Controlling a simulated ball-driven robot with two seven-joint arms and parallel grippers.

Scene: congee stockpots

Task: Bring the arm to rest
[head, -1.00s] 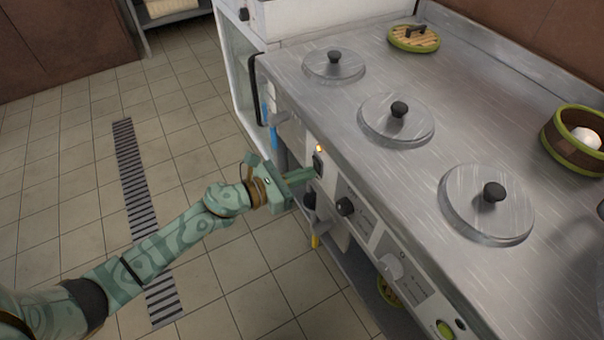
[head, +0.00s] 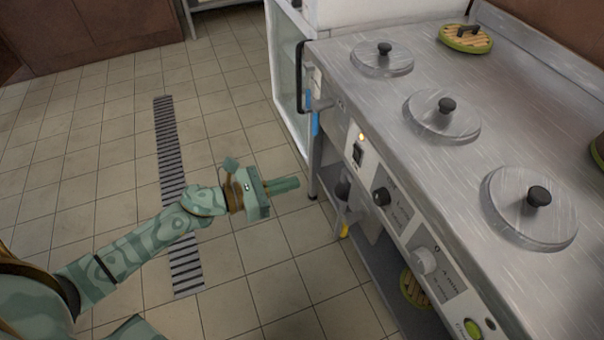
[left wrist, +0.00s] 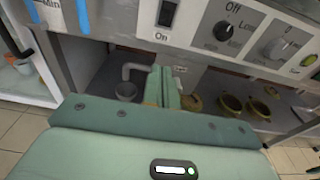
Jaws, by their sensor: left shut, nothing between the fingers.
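My left arm comes in from the left in the head view, and its gripper (head: 284,185) is shut and empty. It hangs over the tiled floor, apart from the front panel of the steel stove (head: 372,170). In the left wrist view the closed fingers (left wrist: 172,88) point at the stove's front, below the rocker switch (left wrist: 167,14) marked On. The same switch (head: 358,153) shows in the head view under a lit amber lamp (head: 362,136). My right gripper is not in view.
Round lids (head: 441,114) with black knobs sit on the stove top. Black knobs (head: 381,196) and a pale one (head: 424,261) stick out of the front panel. A lower shelf holds bamboo steamers (left wrist: 231,105). The tiled floor (head: 110,160) to the left is clear.

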